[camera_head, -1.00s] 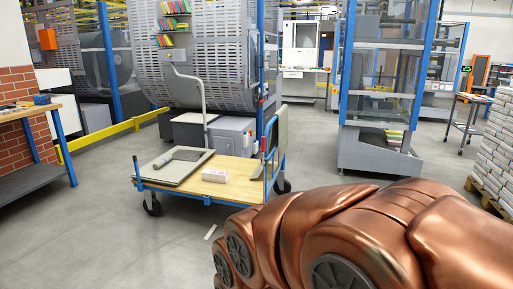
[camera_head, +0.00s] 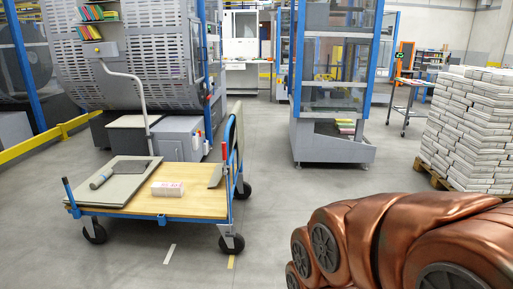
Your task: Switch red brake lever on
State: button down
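A flatbed trolley (camera_head: 205,205) with a wooden deck and blue frame stands on the floor left of centre. A small upright red piece (camera_head: 224,151), which looks like the red brake lever, shows by the blue upright at the trolley's right end. It is too small to tell its setting. My copper-coloured arm fills the lower right corner, apart from the trolley. My gripper is outside the picture.
On the deck lie a grey board (camera_head: 120,184) and a small pale pack (camera_head: 167,189). A grey machine (camera_head: 140,65) stands behind the trolley. A glazed cabinet (camera_head: 333,145) and a newspaper stack (camera_head: 468,125) stand right. Floor between trolley and stack is clear.

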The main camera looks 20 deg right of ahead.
aim_at(223, 150)
jog(key=z, duration=0.2)
jog(key=i, duration=0.6)
jog(key=u, duration=0.7)
jog(key=i, duration=0.65)
jog(key=u, duration=0.7)
